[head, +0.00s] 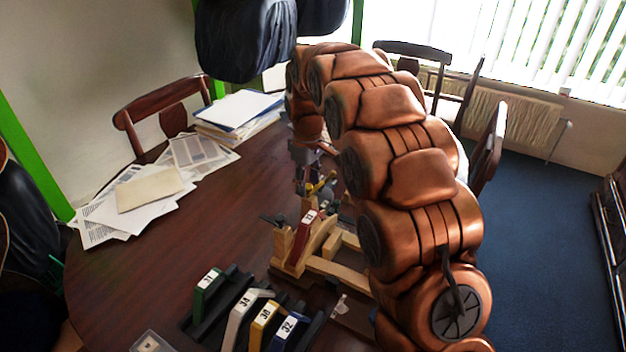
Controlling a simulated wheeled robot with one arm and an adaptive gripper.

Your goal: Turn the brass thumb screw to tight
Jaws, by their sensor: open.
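My gripper (303,172) points down in the middle of the head view, under the end of my copper-coloured arm. It is small and partly hidden; its jaws are open. A small yellow, brass-coloured piece (321,186), which looks like the thumb screw, shows just right of and below the fingers. I cannot tell whether the fingers touch it or how far it is turned. A wooden fixture (284,243) stands just in front, with a dark red numbered block (302,238) tilted in it. My arm hides the fixture's right side.
Green, white, yellow and blue numbered blocks (263,322) stand in a dark rack (205,328) at the front. A small clear box (150,342) lies left of them. Papers (135,205) and a stack of folders (240,110) cover the back left. The left middle of the table (190,240) is clear.

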